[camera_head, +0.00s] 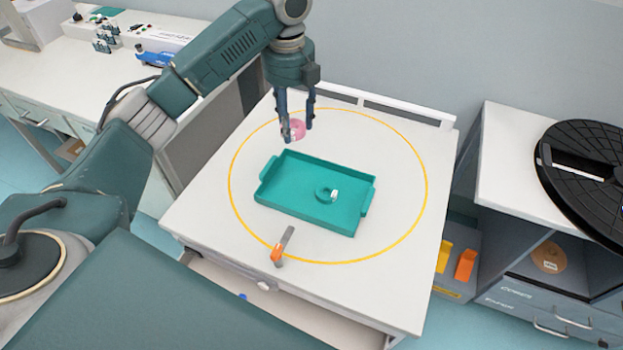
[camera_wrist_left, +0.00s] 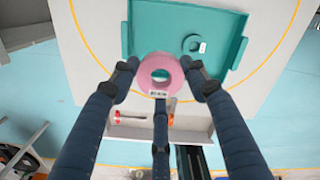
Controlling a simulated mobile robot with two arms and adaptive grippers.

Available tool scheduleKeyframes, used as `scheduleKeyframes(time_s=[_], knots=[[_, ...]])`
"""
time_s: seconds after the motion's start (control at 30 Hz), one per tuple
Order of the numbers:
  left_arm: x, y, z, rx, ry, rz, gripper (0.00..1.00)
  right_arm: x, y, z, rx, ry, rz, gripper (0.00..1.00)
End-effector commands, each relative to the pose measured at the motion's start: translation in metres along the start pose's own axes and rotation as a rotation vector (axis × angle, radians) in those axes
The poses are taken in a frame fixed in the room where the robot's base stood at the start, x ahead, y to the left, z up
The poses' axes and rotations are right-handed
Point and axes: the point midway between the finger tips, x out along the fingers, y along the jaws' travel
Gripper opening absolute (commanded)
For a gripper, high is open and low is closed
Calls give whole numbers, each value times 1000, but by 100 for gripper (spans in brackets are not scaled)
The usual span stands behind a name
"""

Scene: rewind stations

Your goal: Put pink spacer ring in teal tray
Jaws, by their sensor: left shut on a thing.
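The pink spacer ring (camera_head: 298,129) is held by my left gripper (camera_head: 298,134) above the table, just behind the tray's far left edge in the head view. The left wrist view shows the pink ring (camera_wrist_left: 161,75) between the dark fingers, with a small white label on it. The teal tray (camera_head: 290,219) lies on the white table inside a yellow circle. A teal ring (camera_head: 323,194) with a white label lies in the tray. It also shows in the left wrist view (camera_wrist_left: 187,43). My right gripper is not in view.
An orange-handled tool (camera_head: 280,250) lies in front of the tray on the white table (camera_head: 400,290). A drawer below stands open. A bench with small items is at the left. A large black disc (camera_head: 590,165) sits on the right cabinet.

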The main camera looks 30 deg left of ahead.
Motion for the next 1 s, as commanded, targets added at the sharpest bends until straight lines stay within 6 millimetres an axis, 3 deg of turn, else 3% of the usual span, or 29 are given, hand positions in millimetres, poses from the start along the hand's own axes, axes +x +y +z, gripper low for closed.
scheduleKeyframes(time_s=[0.5,1.0], knots=[[126,2,-1,5,3,3,19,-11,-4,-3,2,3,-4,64],[189,2,-1,5,2,2,19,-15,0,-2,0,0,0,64]])
